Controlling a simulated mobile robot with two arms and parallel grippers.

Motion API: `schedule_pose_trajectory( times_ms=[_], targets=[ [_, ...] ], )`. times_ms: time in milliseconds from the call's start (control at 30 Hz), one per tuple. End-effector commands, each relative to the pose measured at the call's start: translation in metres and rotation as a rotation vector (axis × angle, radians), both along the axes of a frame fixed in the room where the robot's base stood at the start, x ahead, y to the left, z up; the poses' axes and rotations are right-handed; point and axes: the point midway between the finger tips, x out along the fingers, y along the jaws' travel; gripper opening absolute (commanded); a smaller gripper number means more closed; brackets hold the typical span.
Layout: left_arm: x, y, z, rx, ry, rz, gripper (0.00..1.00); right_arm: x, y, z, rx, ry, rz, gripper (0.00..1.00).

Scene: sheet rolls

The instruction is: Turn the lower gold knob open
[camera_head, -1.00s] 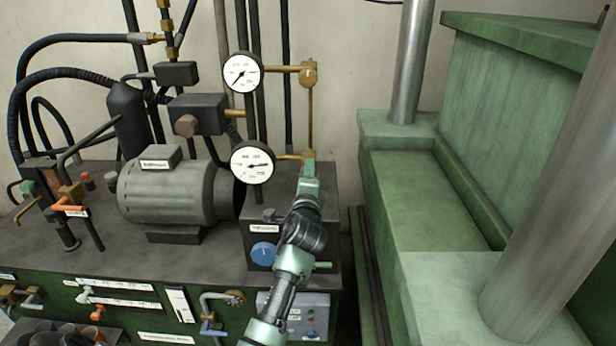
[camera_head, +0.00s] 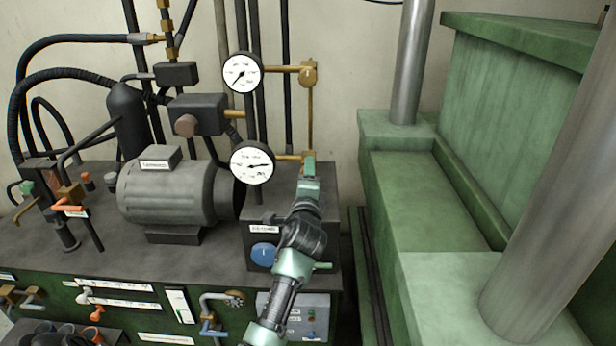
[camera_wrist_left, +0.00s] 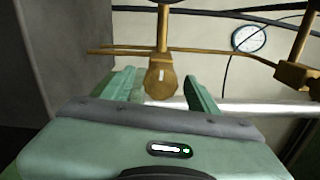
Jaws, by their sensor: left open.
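The lower gold knob (camera_head: 306,156) is beside the lower white gauge in the head view, mostly hidden behind my left gripper (camera_head: 309,166). In the left wrist view the gold knob (camera_wrist_left: 161,76) hangs below a gold stem, with a small white mark on its face. It stands between the two green fingers of my left gripper (camera_wrist_left: 160,86), which are open on either side of it. I see a gap on each side; how deep the knob sits between the fingers is hard to tell. My right gripper is not in view.
An upper gold knob (camera_head: 309,74) sits by the upper gauge (camera_head: 241,72). The lower gauge (camera_head: 252,162) is just left of my gripper. A blue knob (camera_head: 263,252) is on the dark box beneath. A green press (camera_head: 400,190) stands to the right.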

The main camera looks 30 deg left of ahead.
Motion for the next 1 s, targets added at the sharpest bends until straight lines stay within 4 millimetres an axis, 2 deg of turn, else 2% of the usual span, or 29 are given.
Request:
schedule_pose_trajectory(
  times_ms=[300, 433, 1000],
  targets=[
    [-0.043, -0.027, -0.003, -0.002, 0.000, -0.003, 0.60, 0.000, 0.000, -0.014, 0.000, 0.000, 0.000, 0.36],
    [-0.055, -0.034, -0.003, -0.002, 0.001, -0.001, 0.60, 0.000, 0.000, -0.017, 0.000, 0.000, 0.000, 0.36],
    [-0.060, -0.037, -0.001, -0.002, 0.002, -0.001, 0.60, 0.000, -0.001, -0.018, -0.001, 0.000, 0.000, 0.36]
  ],
)
